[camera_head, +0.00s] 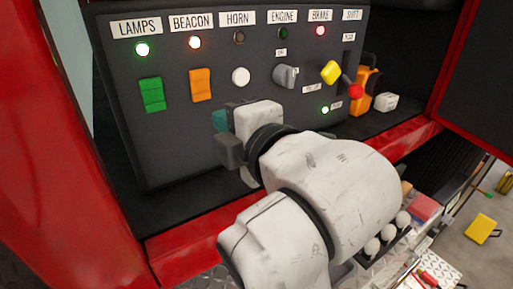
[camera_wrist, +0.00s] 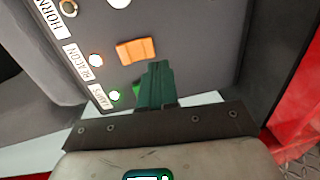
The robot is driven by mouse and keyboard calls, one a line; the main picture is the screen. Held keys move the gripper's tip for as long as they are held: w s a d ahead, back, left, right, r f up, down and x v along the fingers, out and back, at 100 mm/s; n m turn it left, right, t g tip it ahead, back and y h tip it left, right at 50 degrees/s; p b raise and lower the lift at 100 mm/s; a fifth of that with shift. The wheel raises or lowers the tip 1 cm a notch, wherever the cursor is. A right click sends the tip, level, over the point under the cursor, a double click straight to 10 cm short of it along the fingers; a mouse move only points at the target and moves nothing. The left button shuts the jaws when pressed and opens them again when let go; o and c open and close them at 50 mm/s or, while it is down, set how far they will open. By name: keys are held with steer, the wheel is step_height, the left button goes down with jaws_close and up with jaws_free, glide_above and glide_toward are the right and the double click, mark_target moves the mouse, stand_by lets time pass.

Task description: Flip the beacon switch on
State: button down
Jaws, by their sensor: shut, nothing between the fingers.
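The beacon switch is an orange rocker (camera_head: 201,85) under the BEACON label on the dark panel; it also shows in the wrist view (camera_wrist: 135,50). The round beacon light (camera_head: 195,42) above it glows orange-white. My gripper (camera_head: 220,121) is in front of the panel, below and to the right of the beacon switch in the head view. Its teal fingers (camera_wrist: 156,72) are together and empty in the wrist view. They appear apart from the orange switch, and they hide most of the lamps switch in the wrist view.
The green lamps switch (camera_head: 152,95) is left of the beacon switch, with its light (camera_head: 142,49) lit green. The white horn button (camera_head: 240,76), grey engine knob (camera_head: 285,76) and yellow brake lever (camera_head: 330,72) are to the right. Red frame (camera_head: 45,150) borders the panel.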

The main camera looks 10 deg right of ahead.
steer(key=f+p+v, duration=0.1)
steer(key=p+v, duration=0.6)
steer(key=p, duration=0.1)
steer(key=shift+s+f, duration=0.15)
steer(key=shift+f, duration=0.1)
steer(key=shift+d, duration=0.1)
stand_by(0.3)
steer(key=s+d+f+m+g+h+b, duration=0.1)
steer(key=s+d+f+m+g+h, duration=0.15)
steer(key=d+f+m, duration=0.65)
steer(key=s+d+f+m+g+h+b, duration=0.2)
steer(key=d+f+g, duration=0.15)
steer(key=f, duration=1.25)
steer(key=s+d+f+m+g+h+b, duration=0.1)
steer(key=s+d+f+m+g, duration=0.3)
steer(key=s+f, duration=0.5)
steer(key=s+d+f+m+g+h+b, duration=0.1)
steer(key=s+d+f+m+g, duration=0.3)
steer(key=s+d+f+m, duration=0.2)
steer(key=s+f+m, duration=0.2)
steer(key=s+f, duration=0.1)
steer(key=s, duration=0.1)
steer(key=shift+s, duration=0.35)
